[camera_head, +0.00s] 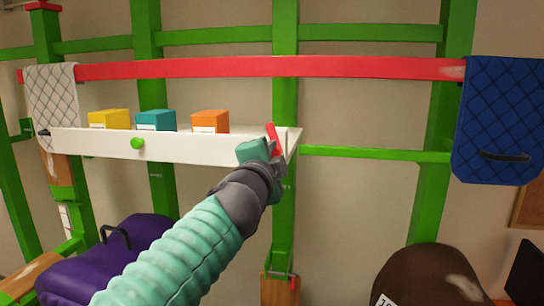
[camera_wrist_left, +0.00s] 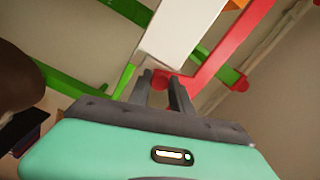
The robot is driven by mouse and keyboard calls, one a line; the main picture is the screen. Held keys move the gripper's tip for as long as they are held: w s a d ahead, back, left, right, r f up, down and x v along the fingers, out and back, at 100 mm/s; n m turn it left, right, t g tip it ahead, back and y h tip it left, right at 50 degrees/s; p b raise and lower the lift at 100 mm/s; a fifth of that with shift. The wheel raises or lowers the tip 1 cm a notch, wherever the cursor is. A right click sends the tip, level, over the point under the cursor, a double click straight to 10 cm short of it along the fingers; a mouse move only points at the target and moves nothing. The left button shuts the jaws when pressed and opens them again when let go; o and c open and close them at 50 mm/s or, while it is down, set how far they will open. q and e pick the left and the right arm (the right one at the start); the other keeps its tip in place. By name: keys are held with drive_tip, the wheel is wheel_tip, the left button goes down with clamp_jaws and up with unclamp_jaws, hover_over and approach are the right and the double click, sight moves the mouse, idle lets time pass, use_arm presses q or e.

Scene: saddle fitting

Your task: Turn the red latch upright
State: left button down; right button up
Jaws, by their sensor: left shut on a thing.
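The red latch (camera_head: 272,134) is at the right end of the white shelf (camera_head: 230,145). In the head view its visible part stands steeply, with its top leaning a little to the left. My left gripper (camera_head: 268,149) is shut on the latch, and its fingers and wrist hide the lower part. In the left wrist view, the two dark fingers of my left gripper (camera_wrist_left: 162,90) reach red material by the white shelf edge (camera_wrist_left: 180,30). How far the latch sits between the fingers is hard to see. My right gripper is not in view.
Yellow (camera_head: 109,119), teal (camera_head: 156,120) and orange (camera_head: 210,121) boxes stand on the shelf. A red rail (camera_head: 350,67) runs above it, with a blue quilted pad (camera_head: 500,120) at right. A purple bag (camera_head: 105,262) is lower left.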

use_arm(q)
drive_tip(key=shift+d+f+m, duration=0.1)
drive_tip(key=shift+f+m, duration=0.1)
drive_tip(key=shift+m, duration=0.65)
drive_tip(key=shift+d+f+m, duration=0.1)
drive_tip(key=shift+f+m, duration=0.05)
drive_tip(key=shift+m, duration=0.7)
drive_tip(key=c, duration=1.4)
unclamp_jaws()
drive_tip(key=shift+o, duration=1.1)
drive_tip(key=shift+s+r, duration=0.1)
drive_tip(key=shift+s, duration=0.05)
drive_tip(key=shift+s+r, duration=0.15)
drive_tip(key=s+a+b, duration=0.3)
drive_tip(key=s+b, duration=0.2)
drive_tip(key=s, duration=1.1)
drive_tip(key=shift+s+a+b, duration=0.15)
drive_tip(key=shift+s+b, duration=0.05)
drive_tip(key=shift+b, duration=0.2)
drive_tip(key=shift+w, duration=0.1)
